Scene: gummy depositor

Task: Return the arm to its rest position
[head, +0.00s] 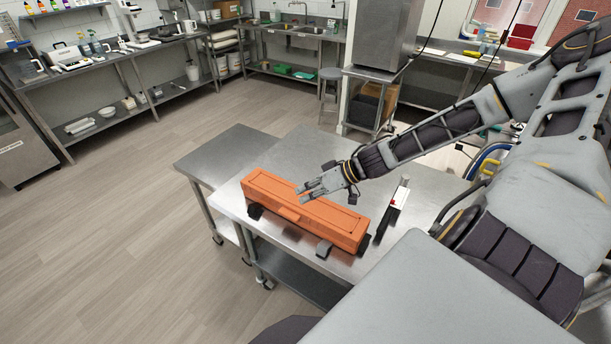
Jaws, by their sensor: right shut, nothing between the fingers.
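My right arm reaches in from the right over a steel table (383,172). My right gripper (302,193) is shut and empty. In the picture it overlaps the top of an orange box-shaped unit (335,227) on the table. I cannot tell whether the fingertips touch the unit or hover just above it. My left gripper is not in view.
A slim white and black tool (397,200) with a red mark stands on the table right of the orange unit. A lower steel table (215,155) adjoins on the left. A stool (330,85) and steel counters stand farther back. The wooden floor (110,230) at left is clear.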

